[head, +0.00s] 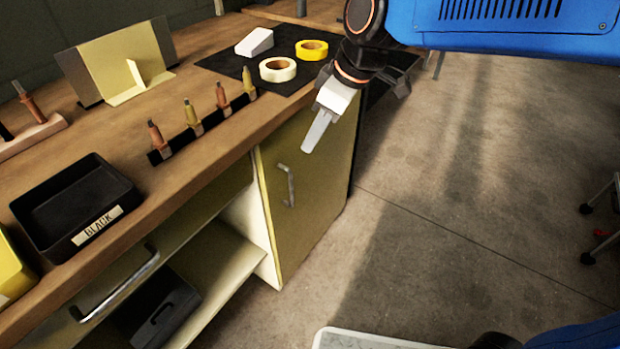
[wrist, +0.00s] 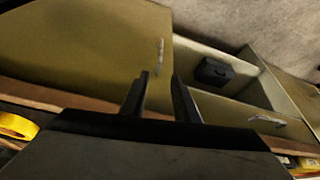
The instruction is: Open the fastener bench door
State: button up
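The olive-yellow bench door (head: 318,190) is at the right end of the wooden-topped bench, with a vertical silver handle (head: 287,185) near its left edge. It looks shut or nearly so. My gripper (head: 310,145) is above and to the right of the handle in the head view, pointing down beside the bench edge. In the wrist view the two dark fingers of my gripper (wrist: 160,88) are spread apart with nothing between them. The door (wrist: 90,50) fills the upper left there, and its handle (wrist: 160,57) appears just beyond the fingertips.
Left of the door is an open shelf space (head: 215,280) with a dark case (head: 160,308). A drawer handle (head: 115,285) sticks out further left. The worktop holds a black tray (head: 75,205), tools in a rack (head: 205,128) and tape rolls (head: 278,69).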

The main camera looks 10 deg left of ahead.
jog(key=x, duration=1.7)
jog(key=shift+a+f, duration=0.1)
jog(key=shift+f, duration=0.1)
grip_shut()
